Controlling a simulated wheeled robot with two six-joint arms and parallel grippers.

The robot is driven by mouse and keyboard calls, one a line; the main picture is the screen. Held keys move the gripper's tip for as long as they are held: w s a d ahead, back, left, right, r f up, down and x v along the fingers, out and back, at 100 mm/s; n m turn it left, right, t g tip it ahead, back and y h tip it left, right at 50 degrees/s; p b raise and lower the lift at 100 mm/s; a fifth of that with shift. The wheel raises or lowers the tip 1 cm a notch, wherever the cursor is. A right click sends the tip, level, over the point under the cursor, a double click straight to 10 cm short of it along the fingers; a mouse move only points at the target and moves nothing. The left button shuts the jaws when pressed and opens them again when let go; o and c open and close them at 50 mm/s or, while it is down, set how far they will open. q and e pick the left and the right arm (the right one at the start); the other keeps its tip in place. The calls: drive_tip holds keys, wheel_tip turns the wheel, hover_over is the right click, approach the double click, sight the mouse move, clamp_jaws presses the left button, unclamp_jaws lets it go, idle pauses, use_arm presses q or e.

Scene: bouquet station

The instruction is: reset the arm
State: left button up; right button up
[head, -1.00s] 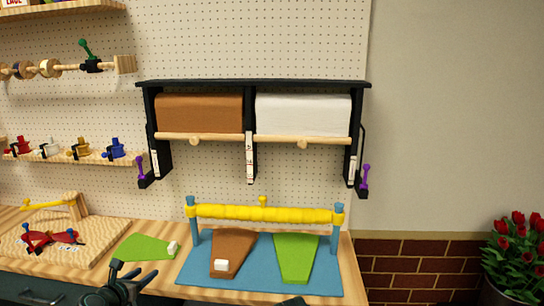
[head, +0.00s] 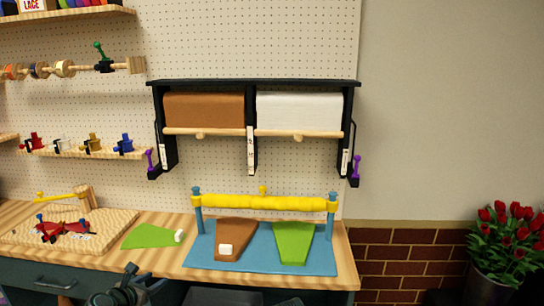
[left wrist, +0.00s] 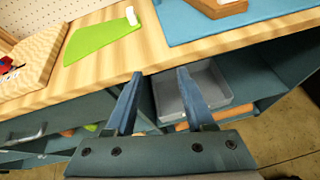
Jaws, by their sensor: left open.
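My left gripper (left wrist: 160,73) is open and empty in the left wrist view. Its two blue-grey fingers are apart, in front of the table's front edge. In the head view, part of my left arm and hand shows dark at the bottom edge, below the green sheet. The fingers are not clear there. My right gripper is in neither view.
A wooden table (head: 165,262) holds a green sheet (head: 148,236), a blue mat (head: 200,258) with brown and green pieces, and a yellow roller (head: 263,203). A grey tray (left wrist: 222,92) sits on a shelf below. Red flowers (head: 510,240) stand right.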

use_arm(q)
drive_tip(key=s+d+f+m+g+h+p, duration=0.1)
drive_tip(key=s+d+f+m+g, duration=0.15)
drive_tip(key=d+m, duration=0.4)
drive_tip(key=s+d+f+m+g, duration=0.2)
drive_tip(key=d+m+g, duration=0.1)
drive_tip(key=d+m, duration=0.4)
drive_tip(key=s+d+f+m+g+h+p, duration=0.1)
drive_tip(key=s+d+f+m+g, duration=0.2)
drive_tip(key=d+m, duration=0.4)
drive_tip(key=s+d+f+m+g+y+p, duration=0.1)
drive_tip(key=s+d+m+g+y, duration=0.3)
drive_tip(key=s+d+m, duration=0.4)
drive_tip(key=s+m+y, duration=0.1)
drive_tip(key=s+m, duration=0.2)
drive_tip(key=m, duration=0.4)
drive_tip(key=shift+s+m, duration=0.35)
